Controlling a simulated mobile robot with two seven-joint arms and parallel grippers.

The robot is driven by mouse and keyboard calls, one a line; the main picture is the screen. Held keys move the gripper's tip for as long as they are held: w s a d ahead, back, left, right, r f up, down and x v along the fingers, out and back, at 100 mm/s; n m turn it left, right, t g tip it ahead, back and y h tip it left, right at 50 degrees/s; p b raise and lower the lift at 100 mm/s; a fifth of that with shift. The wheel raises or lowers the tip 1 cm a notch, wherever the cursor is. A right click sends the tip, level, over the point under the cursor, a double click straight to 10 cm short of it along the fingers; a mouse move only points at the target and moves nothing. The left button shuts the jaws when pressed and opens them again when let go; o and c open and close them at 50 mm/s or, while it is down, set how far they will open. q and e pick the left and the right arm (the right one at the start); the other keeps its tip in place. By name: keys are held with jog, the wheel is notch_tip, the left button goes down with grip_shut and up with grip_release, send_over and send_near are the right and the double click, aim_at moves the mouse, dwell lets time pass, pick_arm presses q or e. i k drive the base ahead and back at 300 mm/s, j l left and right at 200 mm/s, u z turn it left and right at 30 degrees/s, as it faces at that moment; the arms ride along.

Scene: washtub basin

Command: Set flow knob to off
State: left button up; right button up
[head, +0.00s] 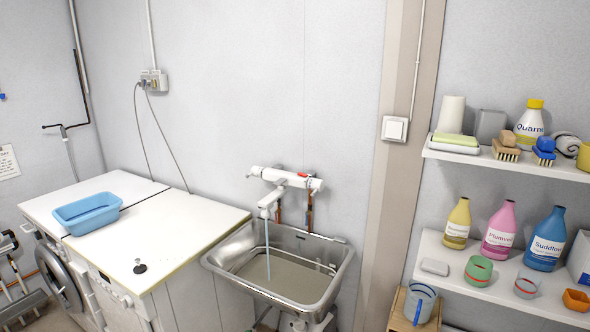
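A white wall-mounted tap (285,179) with a horizontal bar body sits above the metal washtub basin (343,272). It has a rounded end piece on the left and one on the right, with a small red mark near the right end. I cannot tell from this view which end is the flow knob. The tap's spout (269,203) points down, and a thin stream of water (267,245) runs from it into the basin. Neither of my grippers is in view.
A white-topped washing machine counter (185,235) with a blue tub (87,213) stands left of the basin. Shelves (510,165) with bottles and brushes are at right. A bucket (420,303) stands on a wooden stool below them. The wall around the tap is clear.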

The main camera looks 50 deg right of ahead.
aim_at(256, 171)
jog(key=z, duration=1.45)
jog(key=i+j+z, duration=0.1)
jog(key=z, duration=0.75)
jog(key=j+z, duration=0.3)
jog(key=j, duration=0.25)
jog(key=j+z, duration=0.3)
jog(key=j, duration=0.2)
jog(key=k, duration=0.05)
